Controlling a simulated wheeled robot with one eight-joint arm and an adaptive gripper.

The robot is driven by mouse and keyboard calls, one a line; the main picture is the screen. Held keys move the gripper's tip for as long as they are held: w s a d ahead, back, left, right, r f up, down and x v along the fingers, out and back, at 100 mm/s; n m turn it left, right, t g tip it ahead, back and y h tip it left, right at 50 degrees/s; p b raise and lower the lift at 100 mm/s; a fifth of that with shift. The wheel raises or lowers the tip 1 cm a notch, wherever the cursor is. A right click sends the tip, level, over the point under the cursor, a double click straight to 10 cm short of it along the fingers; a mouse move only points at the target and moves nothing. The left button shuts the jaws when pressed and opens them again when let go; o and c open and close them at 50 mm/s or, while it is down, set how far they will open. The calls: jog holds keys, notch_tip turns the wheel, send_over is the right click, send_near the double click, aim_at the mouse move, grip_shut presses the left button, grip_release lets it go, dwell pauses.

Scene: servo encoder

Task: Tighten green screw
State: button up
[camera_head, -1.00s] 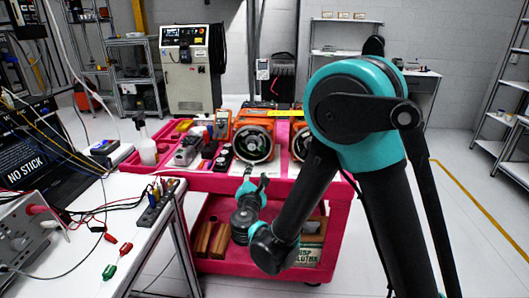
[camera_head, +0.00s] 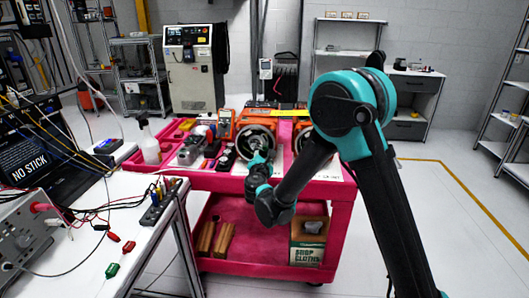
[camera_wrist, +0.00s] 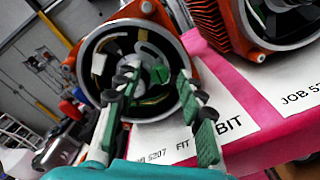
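The orange servo motor (camera_head: 243,124) stands on the red cart with its round open end facing me. In the wrist view, its housing (camera_wrist: 88,80) shows wires and dark parts inside. A small green piece (camera_wrist: 160,74), probably the green screw, shows inside the opening, between my fingertips. Whether they touch it I cannot tell. My gripper (camera_wrist: 157,80) is open, with green-padded fingers apart on either side of the opening's middle. In the head view, my gripper (camera_head: 262,157) is in front of the motor and hides part of its opening.
A second orange motor (camera_wrist: 287,35) stands close on the right. White sheets with printed job labels (camera_wrist: 225,105) lie on the red cart (camera_head: 340,195). Tools and a spray bottle (camera_head: 150,149) are on its left. A white bench (camera_head: 110,235) with cables stands at left.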

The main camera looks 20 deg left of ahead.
grip_shut()
dwell(0.3)
jog(key=shift+m, duration=0.3)
jog(key=m, duration=0.3)
jog(key=shift+m, duration=0.3)
jog(key=m, duration=0.3)
jog(key=shift+m, duration=0.4)
jog(key=m, duration=0.4)
jog(key=shift+f, duration=0.1)
jog(key=shift+m, duration=1.9)
